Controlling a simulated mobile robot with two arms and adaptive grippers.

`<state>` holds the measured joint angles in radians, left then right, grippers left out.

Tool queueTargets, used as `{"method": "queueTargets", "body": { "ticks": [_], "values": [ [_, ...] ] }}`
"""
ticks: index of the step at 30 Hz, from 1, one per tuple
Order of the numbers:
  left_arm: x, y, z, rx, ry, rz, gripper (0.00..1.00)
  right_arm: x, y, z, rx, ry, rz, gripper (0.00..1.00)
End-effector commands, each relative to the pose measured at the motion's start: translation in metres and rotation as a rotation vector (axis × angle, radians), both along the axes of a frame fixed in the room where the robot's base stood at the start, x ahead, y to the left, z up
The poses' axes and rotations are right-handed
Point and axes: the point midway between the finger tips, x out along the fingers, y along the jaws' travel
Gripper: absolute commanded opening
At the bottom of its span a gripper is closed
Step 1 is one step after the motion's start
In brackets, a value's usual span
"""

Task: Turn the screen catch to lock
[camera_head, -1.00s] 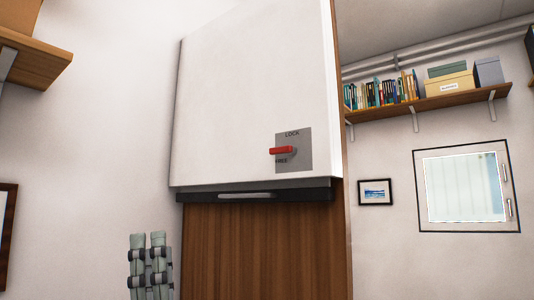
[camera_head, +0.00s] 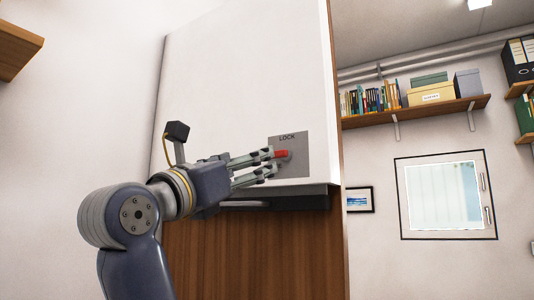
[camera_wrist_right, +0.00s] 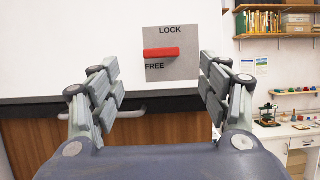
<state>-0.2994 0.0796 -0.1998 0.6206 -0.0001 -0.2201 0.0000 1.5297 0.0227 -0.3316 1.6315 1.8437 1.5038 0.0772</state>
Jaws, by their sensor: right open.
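The screen catch has a red handle (camera_head: 281,154) on a grey plate (camera_head: 299,148), low on a large white panel (camera_head: 235,85). In the right wrist view the handle (camera_wrist_right: 161,54) lies almost level, between LOCK above and FREE below. My right gripper (camera_head: 272,161) reaches in front of the plate in the head view, fingers apart and partly covering the plate and its lower word. In the right wrist view, my right gripper (camera_wrist_right: 160,75) is open and empty, with the handle seen between the fingers and beyond them. Contact cannot be told. My left gripper is not in view.
A dark ledge (camera_head: 310,197) runs under the panel, above a wooden front (camera_head: 250,255). A shelf (camera_head: 430,109) with books and boxes and a framed window (camera_head: 445,195) are on the wall at right. The wrist view shows a cluttered worktop (camera_wrist_right: 290,130) at right.

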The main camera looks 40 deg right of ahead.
Motion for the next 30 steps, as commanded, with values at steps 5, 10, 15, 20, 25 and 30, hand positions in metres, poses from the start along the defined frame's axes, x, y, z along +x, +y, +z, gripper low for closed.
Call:
{"method": "queueTargets", "body": {
  "ticks": [5,10,15,20,25,30],
  "values": [
    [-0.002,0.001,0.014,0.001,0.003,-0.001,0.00,0.007,-0.033,0.017,0.000,-0.002,-0.009,0.70],
    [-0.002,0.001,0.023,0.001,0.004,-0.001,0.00,0.015,-0.060,0.029,-0.001,0.000,-0.008,0.70],
    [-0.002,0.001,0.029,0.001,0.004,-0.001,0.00,0.021,-0.077,0.035,-0.002,-0.001,-0.005,0.70],
    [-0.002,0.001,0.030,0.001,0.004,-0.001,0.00,0.023,-0.083,0.036,-0.002,-0.001,-0.003,0.70],
    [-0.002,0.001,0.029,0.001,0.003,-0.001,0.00,0.023,-0.084,0.036,-0.002,-0.001,-0.003,0.70],
    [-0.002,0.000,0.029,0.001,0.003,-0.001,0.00,0.023,-0.084,0.036,-0.001,0.000,-0.003,0.47]
  ]
}}
